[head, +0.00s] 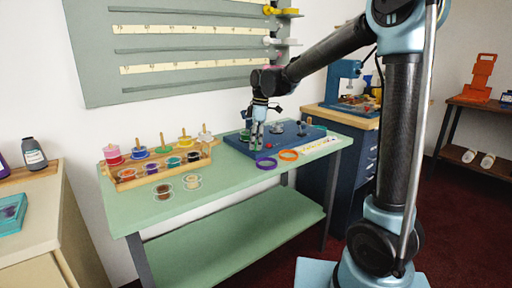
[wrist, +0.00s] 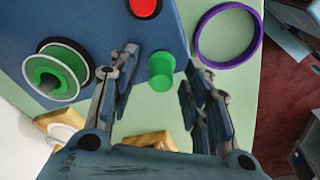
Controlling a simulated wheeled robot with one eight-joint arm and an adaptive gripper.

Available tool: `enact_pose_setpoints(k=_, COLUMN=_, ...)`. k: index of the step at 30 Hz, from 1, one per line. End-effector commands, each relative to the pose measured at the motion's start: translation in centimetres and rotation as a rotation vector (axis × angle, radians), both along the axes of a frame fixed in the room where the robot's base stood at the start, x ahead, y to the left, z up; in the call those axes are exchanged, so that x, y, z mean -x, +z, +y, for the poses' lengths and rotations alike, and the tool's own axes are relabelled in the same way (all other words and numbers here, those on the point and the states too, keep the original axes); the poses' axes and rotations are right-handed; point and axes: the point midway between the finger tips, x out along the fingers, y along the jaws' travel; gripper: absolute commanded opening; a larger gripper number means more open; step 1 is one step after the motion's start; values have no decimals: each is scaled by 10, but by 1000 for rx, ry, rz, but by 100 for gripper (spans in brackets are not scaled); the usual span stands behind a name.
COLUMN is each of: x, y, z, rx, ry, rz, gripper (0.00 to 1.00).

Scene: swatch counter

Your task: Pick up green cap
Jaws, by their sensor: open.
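A small green cap (wrist: 160,71) shows in the wrist view as a short cylinder near the edge of the blue board (wrist: 100,22). My gripper (wrist: 160,78) is open, with one finger on each side of the cap in this view and a visible gap to each. I cannot tell how far the fingertips are above it. In the head view my gripper (head: 256,147) points down at the left part of the blue board (head: 290,146), and the cap is hidden or too small to make out.
A green spool-like piece with pale rims (wrist: 54,76) lies on the board left of the cap. A red knob (wrist: 143,6) and a purple ring (wrist: 228,35) are nearby. In the head view, an orange ring (head: 288,155) and a wooden rack (head: 160,171) share the green counter (head: 225,180).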

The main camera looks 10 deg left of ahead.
Motion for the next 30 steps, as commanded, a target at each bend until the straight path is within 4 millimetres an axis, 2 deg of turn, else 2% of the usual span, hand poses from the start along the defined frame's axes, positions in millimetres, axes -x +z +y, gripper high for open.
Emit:
enact_pose_setpoints(k=3, x=0, y=-7, z=1, rx=0, ry=0, rz=0, gripper=44)
enact_pose_setpoints(k=10, x=0, y=-8, z=1, rx=0, ry=0, rz=0, gripper=44)
enact_pose_setpoints(k=15, x=0, y=-8, z=1, rx=0, ry=0, rz=0, gripper=17)
enact_pose_setpoints(k=16, x=0, y=-8, z=1, rx=0, ry=0, rz=0, gripper=16)
enact_pose_setpoints(k=26, x=0, y=-7, z=1, rx=0, ry=0, rz=0, gripper=16)
enact_pose_setpoints(k=30, x=0, y=1, z=1, rx=0, ry=0, rz=0, gripper=16)
